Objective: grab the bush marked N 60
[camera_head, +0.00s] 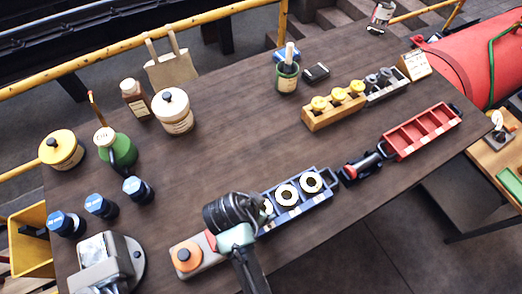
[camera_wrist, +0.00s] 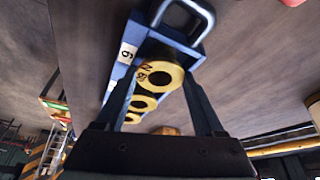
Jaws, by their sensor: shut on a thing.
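In the wrist view, my gripper (camera_wrist: 158,84) has one finger on each side of a pale yellow ring-shaped bush (camera_wrist: 157,76) and is shut on it. Its dark mark is turned and seems to read N 60. The bush is at the handle end of a blue tray (camera_wrist: 187,50), with other similar bushes (camera_wrist: 144,102) beyond it in a row. In the head view my gripper (camera_head: 237,214) is over the left part of the blue tray (camera_head: 331,185). It hides the held bush; two bushes (camera_head: 287,195) show clearly to its right, and another is partly covered.
A red compartment tray (camera_head: 421,131) and a small dark red and black item (camera_head: 362,165) lie right of the blue tray. An orange-topped grey block (camera_head: 187,257) is close to the left. The table's middle is clear.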

